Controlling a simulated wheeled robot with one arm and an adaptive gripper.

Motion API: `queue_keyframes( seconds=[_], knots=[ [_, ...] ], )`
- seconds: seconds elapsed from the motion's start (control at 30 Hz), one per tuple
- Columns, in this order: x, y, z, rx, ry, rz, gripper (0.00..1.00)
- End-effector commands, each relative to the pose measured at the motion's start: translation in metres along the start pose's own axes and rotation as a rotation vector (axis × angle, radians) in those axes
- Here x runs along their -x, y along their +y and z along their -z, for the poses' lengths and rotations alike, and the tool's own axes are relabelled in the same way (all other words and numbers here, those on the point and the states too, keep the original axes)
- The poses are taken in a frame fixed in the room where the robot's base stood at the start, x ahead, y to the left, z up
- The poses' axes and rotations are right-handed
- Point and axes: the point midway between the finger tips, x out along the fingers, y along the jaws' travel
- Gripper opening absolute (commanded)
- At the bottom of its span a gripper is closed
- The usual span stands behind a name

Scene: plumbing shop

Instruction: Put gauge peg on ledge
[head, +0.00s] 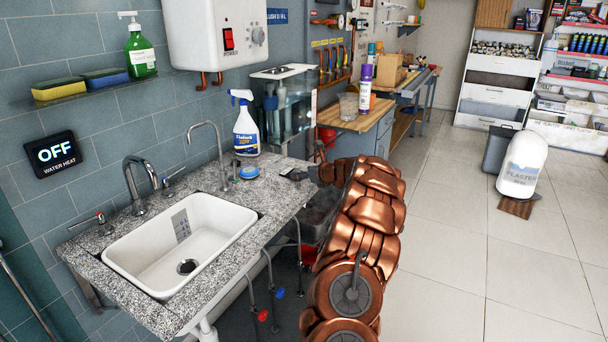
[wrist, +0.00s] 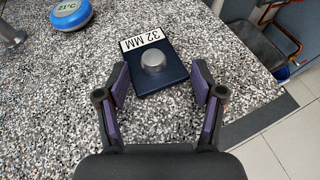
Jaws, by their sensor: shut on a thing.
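The gauge peg is a dark blue plate (wrist: 170,78) with a silver round knob (wrist: 153,62) and a white "32 MM" label, at the granite counter in the wrist view. My gripper (wrist: 160,72) has its two purple-padded fingers on either side of it, shut on its edges. In the head view the gauge peg is a small dark shape (head: 295,174) at the counter's far right end, and my gripper (head: 312,173) reaches it from the right, partly hidden by my copper arm. A narrow wall ledge (head: 62,96) at upper left holds two sponges and a green soap bottle.
The granite counter (head: 262,196) holds a white sink (head: 180,243), taps, a spray bottle (head: 246,128) and a round blue thermometer (head: 248,171), which reads 21°C in the wrist view (wrist: 71,13). A white heater (head: 217,35) hangs above. Open floor lies right.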

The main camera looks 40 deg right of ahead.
Motion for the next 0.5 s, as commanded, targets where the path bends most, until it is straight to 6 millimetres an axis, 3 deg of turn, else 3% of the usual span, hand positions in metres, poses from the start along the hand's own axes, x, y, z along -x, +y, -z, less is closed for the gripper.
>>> queue_keyframes(
  seconds=[0.23,0.27,0.5],
  knots=[
    [0.0004,-0.0002,-0.0005,0.001,-0.001,0.001,0.01],
    [0.0002,-0.0002,0.0002,0.002,0.0,0.0,0.68],
    [0.0005,-0.0004,0.0001,0.001,0.0,0.001,0.93]
  ],
)
